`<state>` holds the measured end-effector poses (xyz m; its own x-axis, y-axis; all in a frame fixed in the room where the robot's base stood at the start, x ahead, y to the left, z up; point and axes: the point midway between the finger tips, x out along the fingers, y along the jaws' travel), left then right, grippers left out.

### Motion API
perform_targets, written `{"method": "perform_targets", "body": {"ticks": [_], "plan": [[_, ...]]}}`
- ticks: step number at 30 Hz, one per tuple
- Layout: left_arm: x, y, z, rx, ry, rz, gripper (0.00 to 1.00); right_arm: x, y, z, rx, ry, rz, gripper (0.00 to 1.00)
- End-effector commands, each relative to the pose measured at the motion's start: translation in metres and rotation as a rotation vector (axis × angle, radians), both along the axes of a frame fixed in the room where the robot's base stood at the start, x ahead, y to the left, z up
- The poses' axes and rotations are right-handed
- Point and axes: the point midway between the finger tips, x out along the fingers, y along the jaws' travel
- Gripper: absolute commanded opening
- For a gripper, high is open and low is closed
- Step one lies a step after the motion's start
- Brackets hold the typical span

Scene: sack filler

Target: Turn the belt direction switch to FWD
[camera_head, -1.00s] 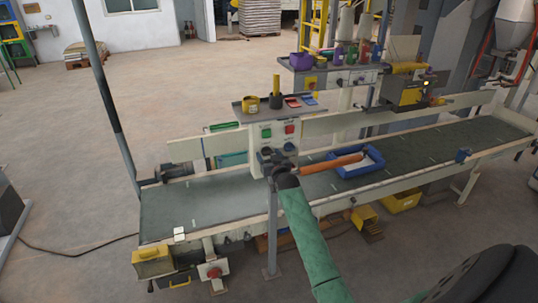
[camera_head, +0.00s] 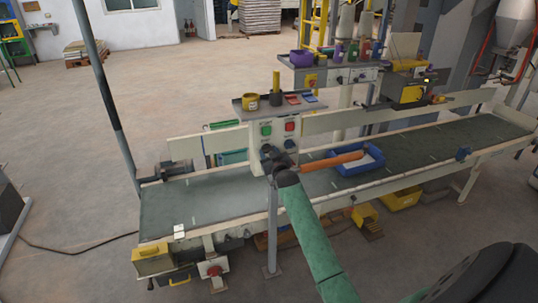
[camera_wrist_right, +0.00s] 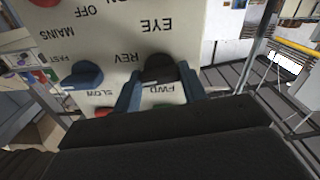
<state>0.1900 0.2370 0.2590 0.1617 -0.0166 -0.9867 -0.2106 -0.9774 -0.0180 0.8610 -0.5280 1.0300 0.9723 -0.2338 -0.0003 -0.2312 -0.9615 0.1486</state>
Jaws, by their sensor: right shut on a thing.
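The belt direction switch is a black knob (camera_wrist_right: 160,68) on the pale control panel (camera_head: 280,132). In the right wrist view the panel's lettering is upside down, with REV to the left of the knob and FWD just below it. My right gripper (camera_wrist_right: 158,88) has its two blue-grey fingers on either side of the knob and is shut on it. Exactly where the knob points is unclear. My left gripper is not in view.
A blue speed knob (camera_wrist_right: 83,75) marked FAST and SLOW sits close beside the switch. Green (camera_head: 266,129) and red (camera_head: 290,126) buttons are above. The conveyor belt (camera_head: 200,203) runs below, with a blue tray (camera_head: 340,170) on it. Small items stand on the shelf (camera_head: 262,113) above the panel.

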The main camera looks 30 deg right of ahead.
Motion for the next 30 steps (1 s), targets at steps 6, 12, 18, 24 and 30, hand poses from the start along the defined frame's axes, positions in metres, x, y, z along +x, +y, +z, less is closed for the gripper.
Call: {"method": "perform_targets", "body": {"ticks": [6, 12, 18, 24, 30], "plan": [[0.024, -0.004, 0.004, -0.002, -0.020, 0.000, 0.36, 0.000, 0.000, -0.002, -0.186, 0.044, 0.001, 0.19], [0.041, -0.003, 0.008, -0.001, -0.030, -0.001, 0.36, 0.000, -0.001, -0.001, -0.370, 0.089, 0.000, 0.19], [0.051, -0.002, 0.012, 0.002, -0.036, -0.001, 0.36, 0.000, 0.000, -0.001, -0.555, 0.133, 0.000, 0.19], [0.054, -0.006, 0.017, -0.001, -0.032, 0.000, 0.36, 0.000, 0.000, -0.001, -0.741, 0.178, 0.001, 0.19], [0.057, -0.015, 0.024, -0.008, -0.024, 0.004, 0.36, 0.000, 0.000, -0.001, -0.926, 0.223, 0.000, 0.19]]}}
